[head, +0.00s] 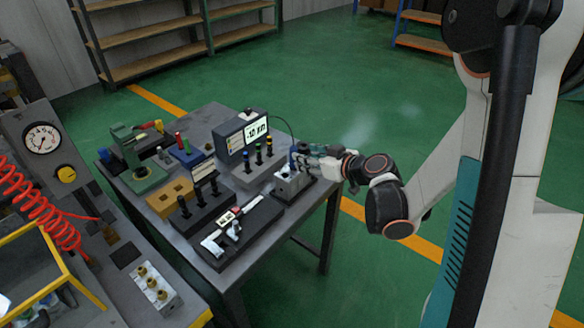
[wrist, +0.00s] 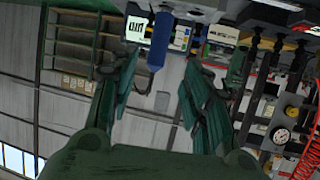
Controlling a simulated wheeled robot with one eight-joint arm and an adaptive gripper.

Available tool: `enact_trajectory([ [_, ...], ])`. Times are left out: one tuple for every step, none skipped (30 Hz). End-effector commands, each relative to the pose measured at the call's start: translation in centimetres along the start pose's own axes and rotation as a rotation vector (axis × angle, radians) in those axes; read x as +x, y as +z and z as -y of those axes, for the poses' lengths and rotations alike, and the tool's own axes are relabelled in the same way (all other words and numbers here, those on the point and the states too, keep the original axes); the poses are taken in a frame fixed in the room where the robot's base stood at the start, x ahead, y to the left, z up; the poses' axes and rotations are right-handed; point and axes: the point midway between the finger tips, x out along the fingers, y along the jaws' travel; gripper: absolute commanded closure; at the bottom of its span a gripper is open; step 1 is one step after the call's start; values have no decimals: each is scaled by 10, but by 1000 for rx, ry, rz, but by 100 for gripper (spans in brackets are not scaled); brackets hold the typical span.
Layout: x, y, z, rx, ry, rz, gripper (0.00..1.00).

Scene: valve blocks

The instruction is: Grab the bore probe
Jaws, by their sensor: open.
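The bore probe (wrist: 158,42) looks like an upright blue rounded handle, seen between my fingers in the upside-down wrist view. In the head view only a small blue part of it (head: 293,158) shows, above a grey metal block (head: 290,183) at the table's right side. My gripper (head: 306,153) is at the block's upper right, with the arm reaching in from the right. In the wrist view my gripper (wrist: 161,68) is open, with one green finger on each side of the handle and gaps visible. The probe's lower end is hidden.
A display box (head: 241,132) with a dark cable stands behind the block. Black-capped plugs on a dark stand (head: 202,208), a caliper on a black tray (head: 232,230) and a green fixture (head: 138,160) crowd the table.

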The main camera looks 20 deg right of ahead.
Motion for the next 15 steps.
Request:
enact_trajectory([
  [10,2,0,-1,-2,1,55],
  [14,2,0,-1,-2,1,55],
  [18,2,0,-1,-2,1,55],
  [21,1,0,-1,-1,1,55],
  [24,1,0,-1,-1,0,55],
  [26,1,0,0,0,0,55],
  [28,0,0,0,0,0,55],
  [28,0,0,0,0,0,55],
  [30,0,0,0,0,0,55],
  [31,0,0,0,0,1,55],
  [33,0,0,0,0,1,55],
  [36,0,-1,0,-1,1,55],
  [39,0,-1,0,-1,1,55],
  [42,0,-1,-1,-1,1,55],
  [47,0,-1,-1,-1,1,55],
])
